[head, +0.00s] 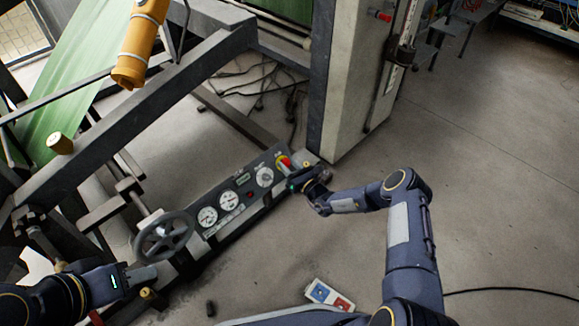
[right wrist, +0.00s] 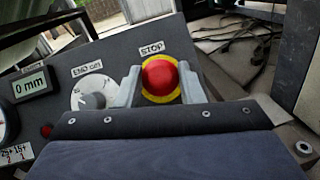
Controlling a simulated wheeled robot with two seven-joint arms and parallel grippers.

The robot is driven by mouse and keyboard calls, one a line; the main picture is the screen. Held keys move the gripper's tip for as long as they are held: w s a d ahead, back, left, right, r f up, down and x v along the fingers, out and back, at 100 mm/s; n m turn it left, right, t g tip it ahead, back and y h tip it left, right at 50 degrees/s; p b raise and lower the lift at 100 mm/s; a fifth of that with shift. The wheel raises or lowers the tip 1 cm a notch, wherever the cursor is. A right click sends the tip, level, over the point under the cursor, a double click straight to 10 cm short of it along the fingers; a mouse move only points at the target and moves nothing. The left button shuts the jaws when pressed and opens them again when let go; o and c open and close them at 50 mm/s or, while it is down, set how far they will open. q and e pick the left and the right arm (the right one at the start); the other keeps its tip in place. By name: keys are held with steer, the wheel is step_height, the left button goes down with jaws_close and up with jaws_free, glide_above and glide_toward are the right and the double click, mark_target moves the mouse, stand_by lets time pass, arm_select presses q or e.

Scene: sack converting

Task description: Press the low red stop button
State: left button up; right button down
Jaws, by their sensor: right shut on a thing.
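The red stop button (right wrist: 160,74) sits on a yellow ring under a "STOP" label in the right wrist view. It also shows in the head view (head: 285,162), at the right end of the slanted control panel. My right gripper (right wrist: 158,84) has one finger on each side of the button and is shut on it; the fingers hide part of the yellow ring. In the head view my right gripper (head: 293,184) is at the panel's right end. My left gripper (head: 146,274) is at lower left, near the handwheel; its finger gap is not clear.
The control panel (head: 243,181) carries gauges, a small display (right wrist: 30,85) and a knob (right wrist: 92,94) left of the button. A handwheel (head: 163,237) stands at its left end. A grey machine column (head: 347,80) rises behind.

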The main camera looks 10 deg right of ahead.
steer(key=c, duration=0.9)
jaws_free()
steer(key=shift+a, duration=0.1)
steer(key=shift+c, duration=0.2)
steer(key=shift+s+d+p, duration=0.3)
steer(key=shift+s, duration=0.1)
steer(key=p+v, duration=0.2)
steer(key=v, duration=0.4)
steer(key=shift+s, duration=0.4)
steer(key=shift+d, duration=0.15)
